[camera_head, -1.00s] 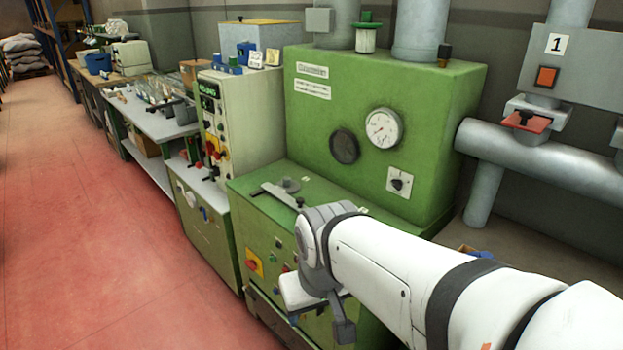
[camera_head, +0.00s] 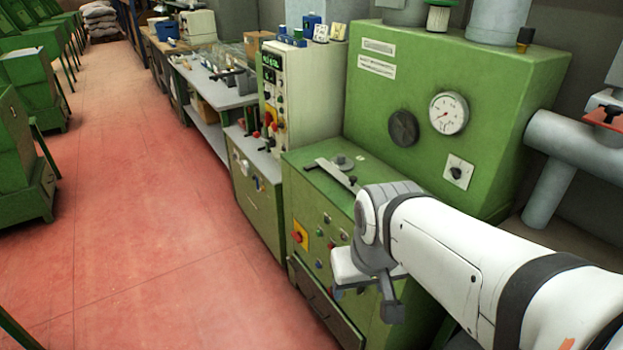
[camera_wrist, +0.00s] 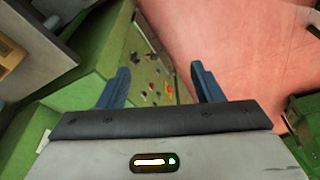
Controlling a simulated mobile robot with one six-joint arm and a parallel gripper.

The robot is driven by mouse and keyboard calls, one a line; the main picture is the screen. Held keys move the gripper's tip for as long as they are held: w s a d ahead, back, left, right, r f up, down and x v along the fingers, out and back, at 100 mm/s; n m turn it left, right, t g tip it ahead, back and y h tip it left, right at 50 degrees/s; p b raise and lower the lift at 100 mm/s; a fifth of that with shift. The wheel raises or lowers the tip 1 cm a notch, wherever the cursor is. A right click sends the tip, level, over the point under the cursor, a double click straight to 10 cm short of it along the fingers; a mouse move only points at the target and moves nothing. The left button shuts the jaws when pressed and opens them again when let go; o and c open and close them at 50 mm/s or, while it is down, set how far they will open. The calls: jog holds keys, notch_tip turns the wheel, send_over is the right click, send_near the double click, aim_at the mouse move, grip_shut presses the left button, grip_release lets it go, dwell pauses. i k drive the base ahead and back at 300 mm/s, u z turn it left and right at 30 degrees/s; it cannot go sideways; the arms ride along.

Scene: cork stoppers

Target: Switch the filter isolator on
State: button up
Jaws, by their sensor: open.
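A black rotary switch (camera_head: 458,172) on a pale square plate sits on the upright face of the green cabinet (camera_head: 480,110), below a round gauge. A red knob on a yellow plate (camera_head: 300,235) is on the front of the lower green machine. I cannot read a label that tells which is the filter isolator. My gripper (camera_wrist: 160,75) is open and empty in the wrist view, its two blue fingers apart. Green panel and small controls (camera_wrist: 150,85) show beyond and between them. In the head view my arm hides part of the lower machine, and the fingers are hardly visible.
A round white gauge (camera_head: 449,113) and a black round disc (camera_head: 403,128) are on the cabinet. A grey control box (camera_head: 300,90) stands left of it. Grey pipes (camera_head: 570,140) run at the right. The red floor (camera_head: 170,230) is clear; green machines (camera_head: 25,150) stand at far left.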

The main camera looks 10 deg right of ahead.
aim_at(298, 236)
jog(key=z, duration=0.05)
jog(key=k, duration=0.55)
jog(key=u, duration=0.65)
jog(key=i, duration=1.95)
